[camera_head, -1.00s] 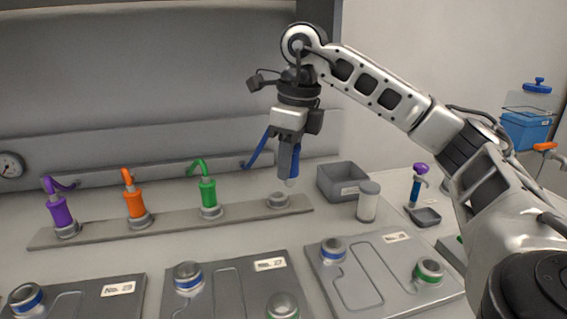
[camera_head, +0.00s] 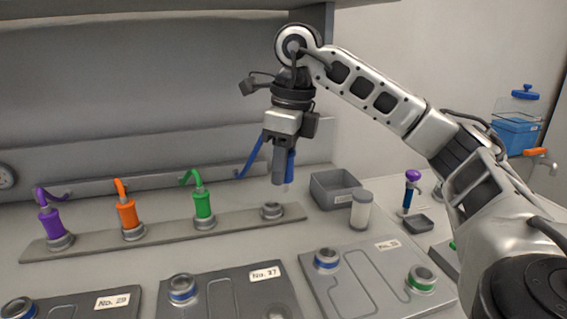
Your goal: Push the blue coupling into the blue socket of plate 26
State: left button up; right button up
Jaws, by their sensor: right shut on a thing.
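My right gripper (camera_head: 281,172) points down, shut on the blue coupling (camera_head: 291,166), which is mostly hidden behind the fingers. Its blue hose (camera_head: 250,156) sticks out to the left. It hangs in the air just above the empty holder (camera_head: 271,209) at the right end of the rack. The right-hand plate (camera_head: 345,292) has a blue-ringed socket (camera_head: 326,259) and a green-ringed socket (camera_head: 421,279). Its label (camera_head: 387,245) is too small to read. The middle plate (camera_head: 232,296) and left plate (camera_head: 75,306) also have blue-ringed sockets (camera_head: 182,288). My left gripper is not in view.
The rack (camera_head: 95,249) holds purple (camera_head: 50,222), orange (camera_head: 127,214) and green (camera_head: 202,204) couplings. A grey bin (camera_head: 334,190) and white-lidded jar (camera_head: 361,210) stand right of the rack. A small tray (camera_head: 418,224) and a blue container (camera_head: 517,136) are farther right.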

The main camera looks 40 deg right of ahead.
jog(key=shift+r+p, duration=1.65)
jog(key=shift+r, duration=0.3)
